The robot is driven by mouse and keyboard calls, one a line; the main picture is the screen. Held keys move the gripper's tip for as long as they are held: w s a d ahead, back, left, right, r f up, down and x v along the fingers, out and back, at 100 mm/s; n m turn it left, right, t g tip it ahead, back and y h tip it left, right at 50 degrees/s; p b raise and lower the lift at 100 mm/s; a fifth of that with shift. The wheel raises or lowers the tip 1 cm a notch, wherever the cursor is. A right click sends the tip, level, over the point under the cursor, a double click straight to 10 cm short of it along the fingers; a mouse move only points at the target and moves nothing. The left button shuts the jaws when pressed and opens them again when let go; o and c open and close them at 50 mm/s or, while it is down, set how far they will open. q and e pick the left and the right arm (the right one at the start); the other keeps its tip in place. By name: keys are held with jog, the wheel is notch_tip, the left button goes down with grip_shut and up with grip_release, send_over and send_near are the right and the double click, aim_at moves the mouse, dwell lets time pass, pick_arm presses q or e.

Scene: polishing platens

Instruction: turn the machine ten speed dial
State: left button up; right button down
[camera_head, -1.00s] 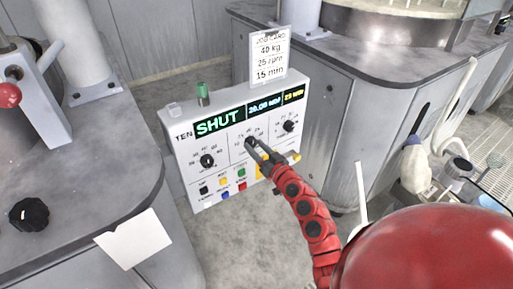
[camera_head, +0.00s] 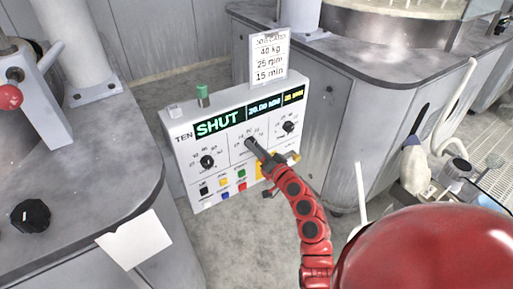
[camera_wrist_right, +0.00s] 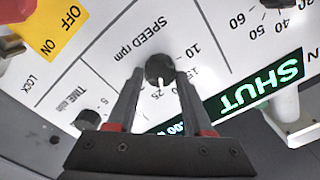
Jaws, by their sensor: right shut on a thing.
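The control panel marked TEN (camera_head: 182,165) shows a green SHUT on its display. Its speed dial (camera_wrist_right: 159,68), a small black knob labelled "SPEED rpm", is the middle dial. My right gripper (camera_head: 249,144) reaches it from the lower right and hides most of it in the head view. In the right wrist view, the gripper's two fingers (camera_wrist_right: 158,74) are shut on the knob's sides. The knob's white pointer faces close to the 25 mark. My left gripper is not in view.
A left dial (camera_head: 207,161) and a right time dial (camera_head: 288,127) flank the speed dial. Colored buttons (camera_head: 241,174) sit below. A job card (camera_head: 269,57) above reads 40 kg, 25 rpm, 15 min. Grey machine benches (camera_head: 75,165) stand on both sides.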

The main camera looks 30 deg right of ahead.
jog(key=shift+d+m, duration=0.1)
jog(key=shift+m, duration=0.6)
jog(key=shift+c, duration=1.5)
grip_release()
jog(key=shift+s, duration=0.1)
jog(key=s+b, duration=0.2)
jog(key=s, duration=1.5)
jog(key=shift+s+d, duration=0.15)
jog(key=shift+d, duration=0.05)
